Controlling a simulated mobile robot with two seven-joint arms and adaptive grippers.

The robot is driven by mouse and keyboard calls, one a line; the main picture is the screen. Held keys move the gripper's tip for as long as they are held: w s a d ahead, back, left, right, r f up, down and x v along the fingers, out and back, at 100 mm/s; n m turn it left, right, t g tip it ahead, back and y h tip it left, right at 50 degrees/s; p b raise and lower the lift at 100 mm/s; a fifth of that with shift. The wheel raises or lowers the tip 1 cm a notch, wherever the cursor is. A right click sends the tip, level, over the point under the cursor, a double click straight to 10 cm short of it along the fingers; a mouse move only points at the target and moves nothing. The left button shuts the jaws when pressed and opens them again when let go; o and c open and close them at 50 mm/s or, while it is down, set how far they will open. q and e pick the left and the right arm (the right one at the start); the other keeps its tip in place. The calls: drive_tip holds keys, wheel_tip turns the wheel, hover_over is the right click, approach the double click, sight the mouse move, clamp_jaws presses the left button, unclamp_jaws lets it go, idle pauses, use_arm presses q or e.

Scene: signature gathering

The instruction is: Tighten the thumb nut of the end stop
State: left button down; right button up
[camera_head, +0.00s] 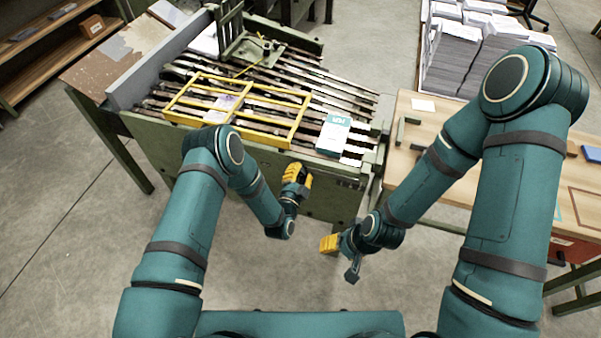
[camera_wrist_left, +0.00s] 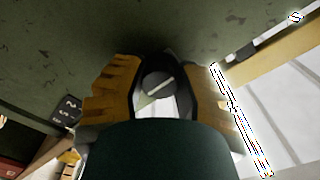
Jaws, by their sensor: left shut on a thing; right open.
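My left gripper (camera_head: 297,178) is at the green front panel of the machine in the head view. In the left wrist view its yellow fingers (camera_wrist_left: 158,95) stand either side of a round dark knob with a pale bar across it, which I take for the thumb nut (camera_wrist_left: 154,84). The gripper is shut on it, against the green panel. In the head view the nut is hidden by the gripper. I cannot tell which part is the end stop. My right gripper (camera_head: 342,255) is open and empty over the floor, lower and to the right.
The green machine (camera_head: 262,163) has a bed of dark rails carrying a yellow frame (camera_head: 236,126) and a teal-and-white pack (camera_head: 333,134). A wooden table (camera_head: 402,172) stands to the right, with paper stacks (camera_head: 452,55) behind it. The floor in front is clear.

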use_arm(q)
drive_tip(key=shift+w+r, duration=0.1)
drive_tip(key=c, duration=0.6)
unclamp_jaws()
drive_tip(key=v, duration=1.2)
